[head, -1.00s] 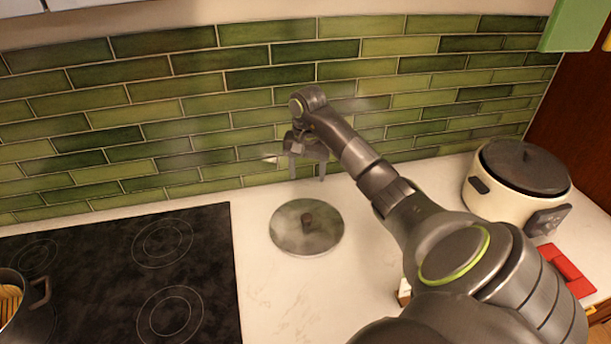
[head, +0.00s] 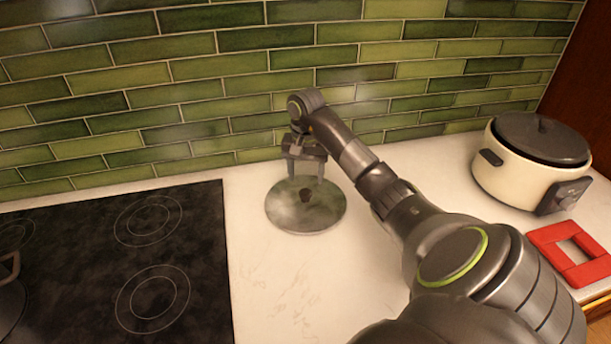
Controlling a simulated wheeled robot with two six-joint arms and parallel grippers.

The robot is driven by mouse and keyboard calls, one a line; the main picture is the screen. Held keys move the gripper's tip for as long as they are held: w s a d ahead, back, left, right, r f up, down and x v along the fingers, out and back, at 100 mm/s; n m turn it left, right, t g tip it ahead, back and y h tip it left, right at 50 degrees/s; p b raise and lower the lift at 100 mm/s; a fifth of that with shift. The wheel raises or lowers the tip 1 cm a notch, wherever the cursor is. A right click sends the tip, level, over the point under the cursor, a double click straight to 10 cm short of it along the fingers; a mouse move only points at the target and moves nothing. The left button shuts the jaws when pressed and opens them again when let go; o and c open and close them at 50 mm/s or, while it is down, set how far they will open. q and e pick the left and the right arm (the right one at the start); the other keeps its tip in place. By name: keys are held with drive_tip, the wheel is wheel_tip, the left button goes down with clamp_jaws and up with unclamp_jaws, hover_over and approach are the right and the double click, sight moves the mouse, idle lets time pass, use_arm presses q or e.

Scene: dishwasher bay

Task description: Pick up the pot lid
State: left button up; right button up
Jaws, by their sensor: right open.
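The pot lid (head: 306,214) is a round, grey metal disc with a small dark knob (head: 306,196) at its centre. It lies on the white counter just right of the cooktop. My right gripper (head: 305,178) is open and points down over the far part of the lid, close to the knob. Its two fingers are spread, with nothing between them. Whether the fingertips touch the lid I cannot tell. My left gripper is not in view.
A black cooktop (head: 130,270) lies at the left, with part of a dark pot (head: 8,300) at the picture's edge. A cream rice cooker (head: 520,180) and a red frame-shaped object (head: 592,270) are at the right. Green wall tiles (head: 200,90) close off the back.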

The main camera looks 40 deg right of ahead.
sight(306, 191)
drive_tip(key=shift+s+a+f+b, duration=0.15)
drive_tip(key=shift+f+b, duration=0.5)
drive_tip(key=shift+f, duration=0.35)
wheel_tip(306, 191, down, 4)
drive_tip(key=b, duration=0.3)
drive_tip(key=shift+a, duration=0.15)
drive_tip(key=shift+r, duration=0.1)
drive_tip(key=shift+s, duration=0.1)
drive_tip(key=shift+c, duration=0.2)
drive_tip(key=c, duration=1.2)
drive_tip(key=shift+r, duration=0.1)
clamp_jaws()
drive_tip(key=shift+r, duration=0.1)
